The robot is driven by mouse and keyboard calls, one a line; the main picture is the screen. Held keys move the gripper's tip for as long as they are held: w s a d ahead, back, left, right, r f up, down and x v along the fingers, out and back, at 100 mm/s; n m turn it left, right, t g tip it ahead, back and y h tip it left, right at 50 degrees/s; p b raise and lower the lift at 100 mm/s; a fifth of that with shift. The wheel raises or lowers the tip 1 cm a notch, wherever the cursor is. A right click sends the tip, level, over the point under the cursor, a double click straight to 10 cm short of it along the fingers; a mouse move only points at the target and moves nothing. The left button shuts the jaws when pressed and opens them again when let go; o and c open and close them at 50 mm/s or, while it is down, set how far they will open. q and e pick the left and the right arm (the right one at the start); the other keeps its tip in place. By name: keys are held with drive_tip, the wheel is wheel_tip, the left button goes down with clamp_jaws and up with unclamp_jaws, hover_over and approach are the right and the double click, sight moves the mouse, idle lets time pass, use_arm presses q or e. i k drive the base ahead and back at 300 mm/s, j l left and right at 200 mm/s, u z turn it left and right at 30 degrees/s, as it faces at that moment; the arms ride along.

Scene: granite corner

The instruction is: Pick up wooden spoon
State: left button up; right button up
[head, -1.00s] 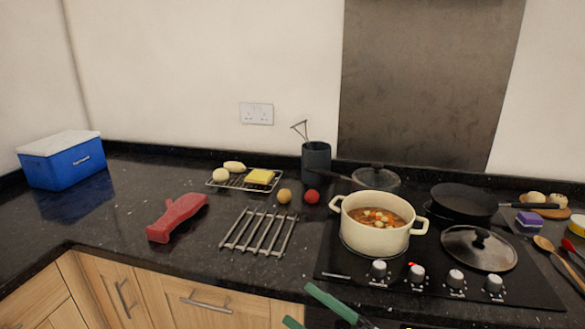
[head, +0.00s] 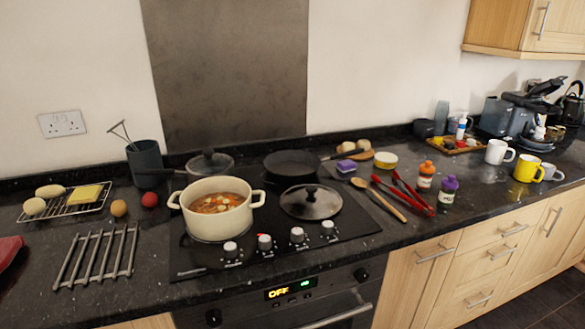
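The wooden spoon (head: 378,198) lies on the dark granite counter just right of the hob. Its rounded bowl points to the back left and its handle runs toward the front edge. Red tongs (head: 410,196) lie close along its right side. I cannot tell whether the two touch. Neither of my grippers shows in the head view.
A cream pot of soup (head: 217,207), a glass lid (head: 311,201) and a black frying pan (head: 292,164) stand on the hob left of the spoon. Orange-capped (head: 426,174) and purple-capped (head: 448,188) jars stand right of the tongs.

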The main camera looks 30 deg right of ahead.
sight(357, 182)
drive_tip(key=z, duration=1.55)
